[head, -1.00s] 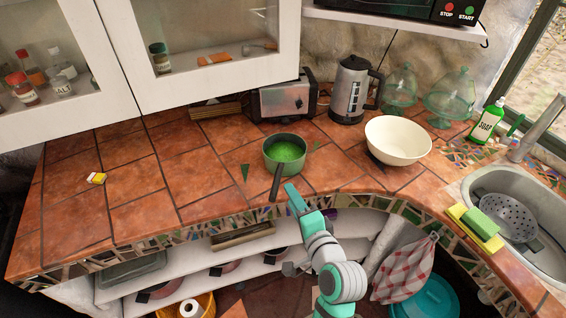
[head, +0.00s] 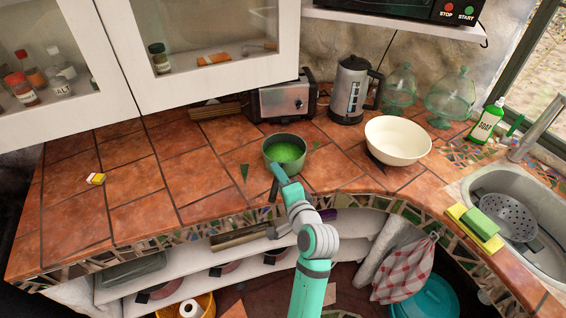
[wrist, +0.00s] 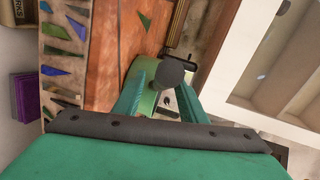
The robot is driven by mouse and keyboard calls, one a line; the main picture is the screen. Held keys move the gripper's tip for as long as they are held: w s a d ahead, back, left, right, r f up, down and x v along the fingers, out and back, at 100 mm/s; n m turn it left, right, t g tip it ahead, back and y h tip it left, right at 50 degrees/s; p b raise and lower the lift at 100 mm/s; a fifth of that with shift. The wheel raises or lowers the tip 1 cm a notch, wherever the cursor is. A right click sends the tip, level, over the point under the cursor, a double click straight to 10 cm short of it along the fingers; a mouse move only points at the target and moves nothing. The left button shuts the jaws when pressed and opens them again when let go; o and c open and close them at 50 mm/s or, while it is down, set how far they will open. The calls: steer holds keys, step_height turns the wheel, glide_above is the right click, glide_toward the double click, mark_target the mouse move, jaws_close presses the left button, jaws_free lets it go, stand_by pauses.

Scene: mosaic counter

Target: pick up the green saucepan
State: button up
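The green saucepan (head: 286,151) stands on the tiled counter (head: 190,175), with green contents inside. Its dark handle points toward the counter's front edge, and my arm now partly covers it in the head view. My gripper (head: 279,172) is at the handle, just in front of the pan. In the wrist view, the two teal fingers of my gripper (wrist: 160,86) are spread apart. The rounded handle end (wrist: 170,72) shows between them, and part of the green pan body (wrist: 143,68) shows behind. I cannot tell whether either finger touches the handle.
A cream bowl (head: 398,140) stands right of the pan, with a toaster (head: 283,101) and kettle (head: 349,90) behind. The sink (head: 535,215) is at the far right. White cabinets (head: 205,60) overhang the back left. The left counter is mostly clear.

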steer(key=shift+w+a+f, duration=0.1)
steer(key=shift+w, duration=0.25)
steer(key=shift+c, duration=0.3)
jaws_close()
stand_by(0.9)
steer(key=shift+r, duration=0.25)
